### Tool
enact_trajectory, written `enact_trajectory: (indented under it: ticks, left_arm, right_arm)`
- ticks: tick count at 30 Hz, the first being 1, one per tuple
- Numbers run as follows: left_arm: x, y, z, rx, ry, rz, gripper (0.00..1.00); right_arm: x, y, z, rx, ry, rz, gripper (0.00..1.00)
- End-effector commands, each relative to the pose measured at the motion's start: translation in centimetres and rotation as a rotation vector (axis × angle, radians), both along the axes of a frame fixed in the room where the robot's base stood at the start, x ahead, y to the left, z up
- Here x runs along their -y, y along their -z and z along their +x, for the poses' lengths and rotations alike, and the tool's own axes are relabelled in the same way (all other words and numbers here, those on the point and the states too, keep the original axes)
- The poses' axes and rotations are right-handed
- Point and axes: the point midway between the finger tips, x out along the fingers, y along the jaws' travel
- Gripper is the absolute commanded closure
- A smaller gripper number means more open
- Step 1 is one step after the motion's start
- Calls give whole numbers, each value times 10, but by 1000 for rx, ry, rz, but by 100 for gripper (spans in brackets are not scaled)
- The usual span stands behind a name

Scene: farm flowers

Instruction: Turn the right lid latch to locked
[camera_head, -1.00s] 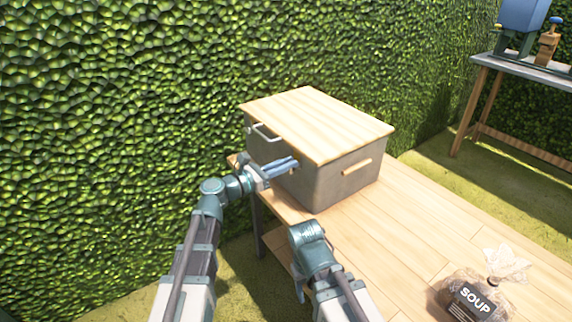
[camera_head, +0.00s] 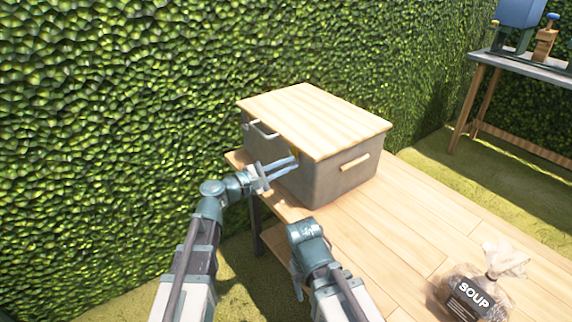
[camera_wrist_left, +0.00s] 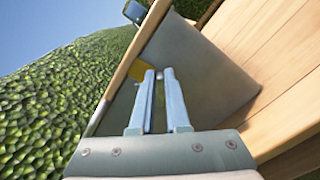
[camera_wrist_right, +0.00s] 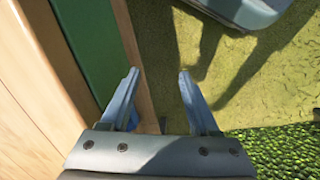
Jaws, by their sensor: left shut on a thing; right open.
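A grey box (camera_head: 330,186) with a light wooden lid (camera_head: 315,118) stands at the table's far left end. My left gripper (camera_head: 296,164) is at the box's front face, near its right end, just below the lid edge. In the left wrist view its fingers are shut on a small yellow latch (camera_wrist_left: 145,70), mostly hidden behind the tips. The latch's exact angle cannot be told. My right gripper (camera_wrist_right: 158,73) is open and empty beside the table edge, low and away from the box.
The wooden table (camera_head: 420,220) is clear between the box and a soup bag (camera_head: 472,292) at lower right. A metal handle (camera_head: 263,129) is on the box front. A hedge (camera_head: 110,120) rises close behind; another table (camera_head: 525,66) stands at far right.

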Motion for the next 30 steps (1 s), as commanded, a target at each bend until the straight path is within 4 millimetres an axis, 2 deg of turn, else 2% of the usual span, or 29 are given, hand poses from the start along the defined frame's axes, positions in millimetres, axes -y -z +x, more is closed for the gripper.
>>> enact_trajectory:
  ticks: [15,30]
  left_arm:
    - [1,10,-4,371,-2,278,100]
    - [1,14,-3,552,-3,408,100]
  right_arm:
    - [0,9,0,1,0,-2,38]
    - [0,12,0,1,-1,-2,38]
